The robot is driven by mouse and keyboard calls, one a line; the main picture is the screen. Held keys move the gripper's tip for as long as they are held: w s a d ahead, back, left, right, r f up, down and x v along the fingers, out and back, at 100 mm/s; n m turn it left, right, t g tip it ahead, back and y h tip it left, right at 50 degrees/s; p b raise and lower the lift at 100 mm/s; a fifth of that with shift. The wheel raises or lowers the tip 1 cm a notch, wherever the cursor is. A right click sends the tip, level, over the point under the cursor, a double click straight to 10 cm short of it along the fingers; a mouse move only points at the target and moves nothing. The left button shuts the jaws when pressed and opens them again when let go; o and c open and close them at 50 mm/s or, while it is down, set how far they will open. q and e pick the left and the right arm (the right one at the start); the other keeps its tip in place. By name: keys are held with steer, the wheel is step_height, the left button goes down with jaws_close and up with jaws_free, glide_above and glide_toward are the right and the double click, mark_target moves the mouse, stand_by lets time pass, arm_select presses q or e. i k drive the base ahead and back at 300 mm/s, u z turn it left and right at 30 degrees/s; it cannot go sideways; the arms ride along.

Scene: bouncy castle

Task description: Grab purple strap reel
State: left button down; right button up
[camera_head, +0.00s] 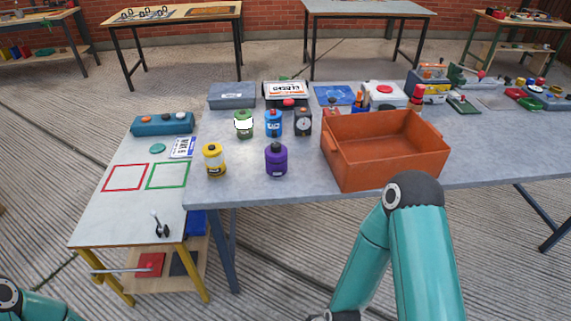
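A purple strap reel (276,160) with a dark cap stands upright near the front edge of the grey table, left of the orange crate. My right arm is at the lower right, and its gripper is cut off at the bottom edge. Only a small dark part of it may show there, too little to read. Only a bit of my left arm shows in the lower left corner; its gripper is outside the frame. Nothing touches the purple reel.
An orange crate (372,162) stands right of the reel. A yellow reel (213,161) is to its left; a green reel (243,124), a blue reel (274,123) and a dark timer-like box (303,122) stand behind. A lower side table (120,205) adjoins at left.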

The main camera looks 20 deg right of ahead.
mark_target(275, 162)
steer(key=u, duration=0.1)
steer(key=i, duration=0.95)
steer(key=z, duration=0.05)
